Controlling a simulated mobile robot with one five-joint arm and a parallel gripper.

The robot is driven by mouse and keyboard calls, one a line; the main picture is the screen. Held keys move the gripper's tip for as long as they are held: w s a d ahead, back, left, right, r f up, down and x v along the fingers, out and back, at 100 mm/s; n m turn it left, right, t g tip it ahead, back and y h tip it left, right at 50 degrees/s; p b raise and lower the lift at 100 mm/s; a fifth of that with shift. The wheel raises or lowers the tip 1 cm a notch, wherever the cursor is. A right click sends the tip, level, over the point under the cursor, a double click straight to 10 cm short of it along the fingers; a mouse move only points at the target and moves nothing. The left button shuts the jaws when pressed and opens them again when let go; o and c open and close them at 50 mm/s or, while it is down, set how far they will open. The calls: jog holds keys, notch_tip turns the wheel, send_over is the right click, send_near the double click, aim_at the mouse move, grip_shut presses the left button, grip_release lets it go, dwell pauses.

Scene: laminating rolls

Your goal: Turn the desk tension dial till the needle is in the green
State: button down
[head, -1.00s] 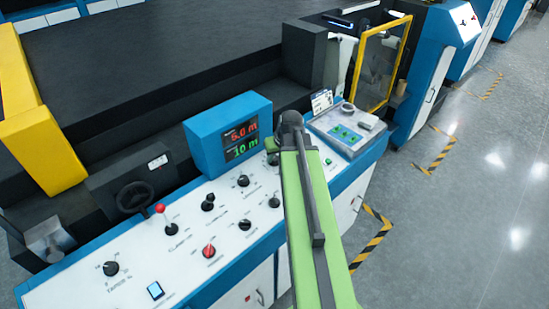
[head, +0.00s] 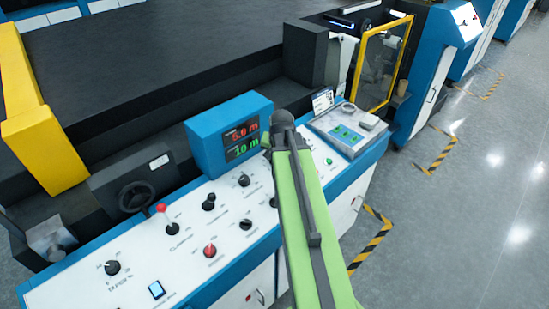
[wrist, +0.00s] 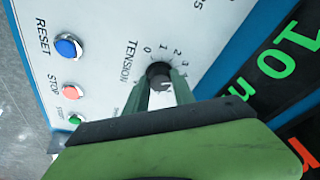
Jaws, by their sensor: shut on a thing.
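The tension dial (wrist: 157,69) is a black knob on the white sloped desk panel, beside the printed word TENSION and a scale of numbers from 0 upward. My gripper (wrist: 160,84) is shut on this knob, with one green finger on each side of it. In the head view my green arm covers the gripper and the dial. I cannot make out a needle or a green zone in either view.
Blue RESET (wrist: 68,47), red STOP (wrist: 71,95) and green (wrist: 75,119) buttons sit left of the dial in the wrist view. A blue readout box (head: 229,133) stands behind the desk panel (head: 190,270). Several other knobs and a red-topped lever (head: 162,208) are nearby.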

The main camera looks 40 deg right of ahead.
dwell(0.3)
jog(key=c, duration=1.1)
grip_release()
jog(key=shift+o, duration=0.2)
